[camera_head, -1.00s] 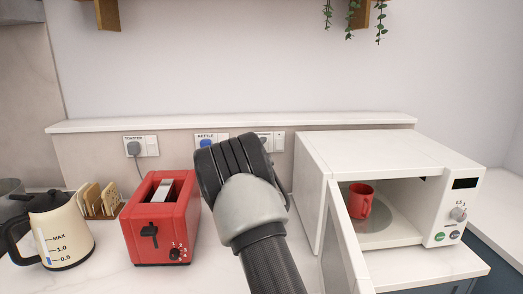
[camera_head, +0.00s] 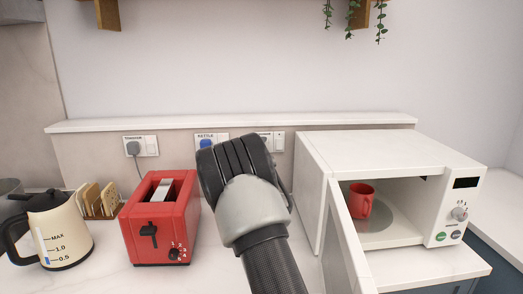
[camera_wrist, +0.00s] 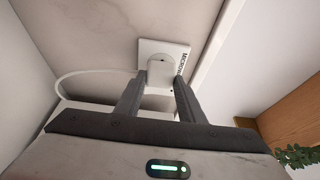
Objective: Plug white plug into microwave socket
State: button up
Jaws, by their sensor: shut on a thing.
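The white plug (camera_wrist: 160,70) is between the two fingers of my gripper (camera_wrist: 161,79) in the wrist view, and the gripper is shut on it. The plug is in front of the white microwave socket (camera_wrist: 176,48), whose label is partly readable. I cannot tell whether the plug touches the plate or its pins are in. A white cord (camera_wrist: 92,73) curves off to the left from the plug. In the head view the back of my gripper hides the plug. The right part of the microwave socket (camera_head: 279,141) shows behind it.
The white microwave (camera_head: 385,150) stands at right with its door (camera_head: 345,240) open and a red mug (camera_head: 361,201) inside. A red toaster (camera_head: 160,220), toast rack (camera_head: 100,200) and cream kettle (camera_head: 60,230) stand left. Toaster (camera_head: 141,146) and kettle sockets (camera_head: 212,142) line the wall.

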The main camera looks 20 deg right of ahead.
jog(key=shift+w+d, duration=0.1)
jog(key=shift+w, duration=0.3)
jog(key=o, duration=1.1)
jog(key=shift+c, duration=0.2)
jog(key=b+v, duration=0.1)
jog(key=v, duration=1.6)
jog(key=shift+a, duration=0.25)
